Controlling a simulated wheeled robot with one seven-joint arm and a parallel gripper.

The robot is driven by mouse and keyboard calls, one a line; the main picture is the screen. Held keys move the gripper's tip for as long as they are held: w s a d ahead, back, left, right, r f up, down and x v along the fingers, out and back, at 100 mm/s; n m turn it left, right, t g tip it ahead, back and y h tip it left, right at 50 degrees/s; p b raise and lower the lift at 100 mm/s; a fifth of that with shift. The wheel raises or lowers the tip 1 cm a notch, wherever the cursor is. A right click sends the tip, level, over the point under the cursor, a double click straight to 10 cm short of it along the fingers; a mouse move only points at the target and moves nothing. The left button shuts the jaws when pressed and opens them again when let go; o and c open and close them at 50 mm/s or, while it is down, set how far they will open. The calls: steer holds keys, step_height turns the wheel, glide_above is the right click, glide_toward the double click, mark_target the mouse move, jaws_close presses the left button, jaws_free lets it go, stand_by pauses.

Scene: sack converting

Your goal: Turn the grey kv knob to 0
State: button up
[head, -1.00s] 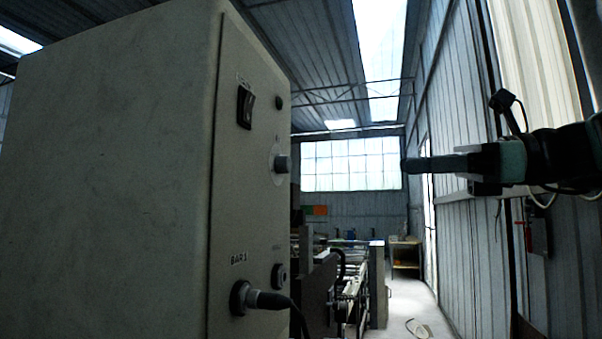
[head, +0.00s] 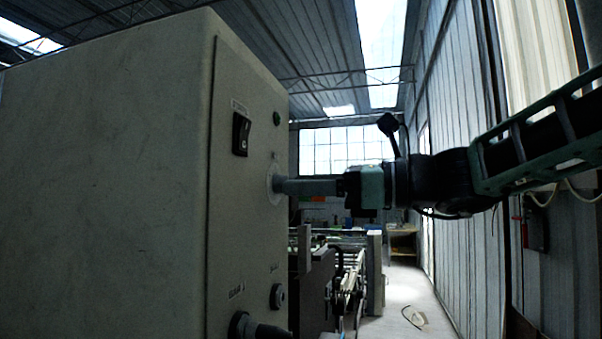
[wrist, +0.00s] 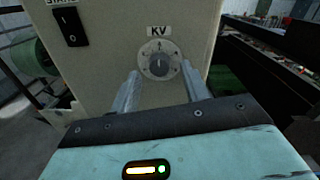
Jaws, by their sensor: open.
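The grey kv knob (wrist: 159,65) sits on a round pale dial under a KV label on the cabinet face in the wrist view. A pale mark on the knob points roughly up; the dial's figures are too small to read. My gripper (wrist: 158,80) is open, with one finger on each side of the knob and a visible gap to it. In the head view my gripper (head: 285,186) reaches the dial plate (head: 272,184) from the right, and its fingers hide the knob.
The grey cabinet (head: 110,180) fills the left. A black rocker switch (head: 241,134) sits above the dial, and a plugged cable connector (head: 245,326) sits below. Machinery (head: 345,270) stands behind. A corrugated wall (head: 460,100) is at the right.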

steer(key=shift+w+a, duration=0.2)
steer(key=shift+a, duration=0.4)
steer(key=c, duration=1)
steer(key=shift+f, duration=0.1)
